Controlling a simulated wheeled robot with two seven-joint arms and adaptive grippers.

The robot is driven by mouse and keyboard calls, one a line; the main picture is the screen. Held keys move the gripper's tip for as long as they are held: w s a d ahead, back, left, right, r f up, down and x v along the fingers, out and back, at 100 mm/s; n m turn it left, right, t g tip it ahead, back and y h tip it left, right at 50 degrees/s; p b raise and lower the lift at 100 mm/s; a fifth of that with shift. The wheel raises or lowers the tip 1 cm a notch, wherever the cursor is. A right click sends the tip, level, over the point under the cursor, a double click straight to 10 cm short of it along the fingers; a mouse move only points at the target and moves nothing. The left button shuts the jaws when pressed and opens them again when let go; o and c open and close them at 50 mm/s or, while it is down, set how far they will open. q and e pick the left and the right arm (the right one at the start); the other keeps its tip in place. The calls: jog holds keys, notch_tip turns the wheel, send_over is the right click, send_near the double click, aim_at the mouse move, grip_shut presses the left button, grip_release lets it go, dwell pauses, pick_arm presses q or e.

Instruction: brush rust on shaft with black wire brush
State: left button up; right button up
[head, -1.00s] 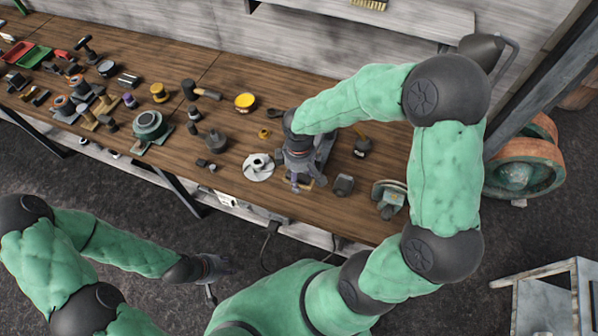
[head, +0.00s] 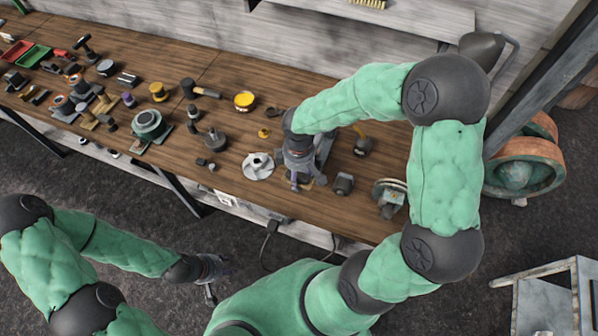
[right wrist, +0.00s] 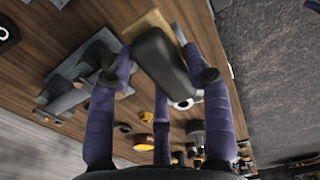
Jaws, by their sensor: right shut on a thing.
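My right gripper (head: 299,177) is low over the front part of the workbench. In the right wrist view its purple fingers (right wrist: 163,85) are shut on a black, rounded block-like body, which looks like the black wire brush (right wrist: 160,58). Its bristles are hidden. A tan wooden strip (right wrist: 150,24) lies just behind the brush. A grey metal fixture (right wrist: 72,88) is beside the fingers. I cannot make out the shaft or its rust; the gripper and brush may cover them. My left gripper (head: 212,270) is off the bench's front edge, too small to tell open or shut.
A pale impeller (head: 258,166) lies left of my right gripper. A small dark block (head: 343,183) and a grey-green machine part (head: 389,197) stand to the right.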

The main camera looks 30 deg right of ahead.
jog(key=shift+w+d, duration=0.2)
dwell(0.8)
jog(key=shift+w+d, duration=0.4)
jog(key=shift+d, duration=0.1)
jog(key=shift+s+a, duration=0.1)
jog(key=shift+a, duration=0.05)
jog(key=shift+s+a, duration=1.1)
jog(key=shift+a, duration=0.2)
jog(key=shift+d, duration=0.1)
jog(key=shift+w+d, duration=1.15)
jog(key=shift+d, duration=0.2)
jog(key=shift+s+a, duration=1.2)
jog(key=shift+a, duration=0.25)
